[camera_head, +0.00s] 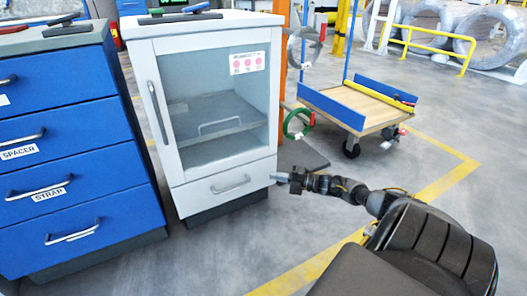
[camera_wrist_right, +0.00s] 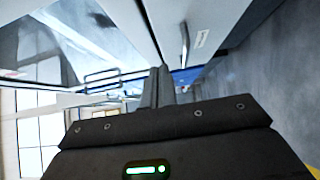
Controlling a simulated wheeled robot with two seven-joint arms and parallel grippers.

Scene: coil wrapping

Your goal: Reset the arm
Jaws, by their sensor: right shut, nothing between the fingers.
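My right gripper (camera_head: 281,177) reaches in from the lower right, in front of the lower right part of the white cabinet (camera_head: 166,187). It is shut and empty. In the right wrist view its two fingers (camera_wrist_right: 157,86) lie together, with a cabinet handle (camera_wrist_right: 101,77) beyond them to the left. I cannot tell whether the fingertips touch the cabinet. The cabinet's glass door (camera_head: 215,105) looks closed, and a shelf shows behind it. The drawer (camera_head: 228,184) below looks closed. My left gripper is not in view.
A blue drawer unit (camera_head: 70,150) labelled SPACER and STRAP stands left of the cabinet. A wooden cart (camera_head: 358,104) with blue sides stands behind to the right. Wrapped coils (camera_head: 490,38) lie at the back right. The grey floor (camera_head: 440,125) right of the cart is clear.

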